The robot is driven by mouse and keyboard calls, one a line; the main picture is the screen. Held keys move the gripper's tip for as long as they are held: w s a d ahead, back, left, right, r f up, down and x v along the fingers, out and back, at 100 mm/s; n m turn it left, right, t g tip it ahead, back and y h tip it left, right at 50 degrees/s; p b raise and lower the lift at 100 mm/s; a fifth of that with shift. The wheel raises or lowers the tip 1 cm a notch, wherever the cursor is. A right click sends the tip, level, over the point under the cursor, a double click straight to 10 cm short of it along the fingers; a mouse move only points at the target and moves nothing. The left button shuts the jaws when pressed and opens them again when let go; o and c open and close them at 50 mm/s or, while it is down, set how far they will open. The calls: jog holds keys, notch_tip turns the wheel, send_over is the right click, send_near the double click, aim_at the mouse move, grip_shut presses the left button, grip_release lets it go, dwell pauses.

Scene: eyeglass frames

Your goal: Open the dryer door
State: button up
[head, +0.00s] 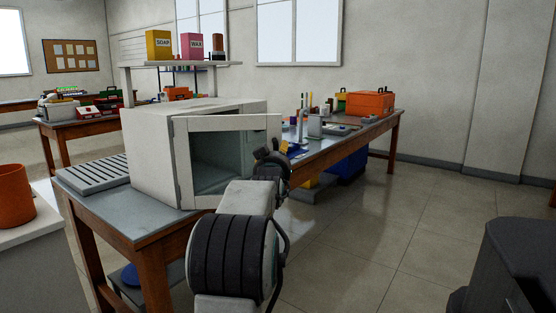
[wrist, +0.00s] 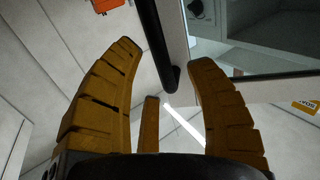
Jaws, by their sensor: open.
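The dryer (head: 150,150) is a white box on the near end of the workbench in the head view. Its white-framed door (head: 225,124) has a window and its right edge reaches past the box, so it seems to stand ajar. The teal inside shows through it. My gripper (head: 270,160) is at the door's right edge, its fingers partly hidden. In the wrist view my gripper (wrist: 165,85) is open. The dark bar handle (wrist: 155,45) runs down into the gap between the yellow-brown fingers, whose grip on it I do not see. The door's pale edge (wrist: 176,40) is beside it.
A grey ribbed tray (head: 95,174) lies left of the dryer on the workbench (head: 125,215). A shelf (head: 190,64) with soap and wax boxes rises behind. An orange toolbox (head: 370,102) stands at the far end.

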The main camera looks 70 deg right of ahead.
jog(key=shift+x, duration=1.25)
jog(key=shift+o, duration=0.4)
grip_shut()
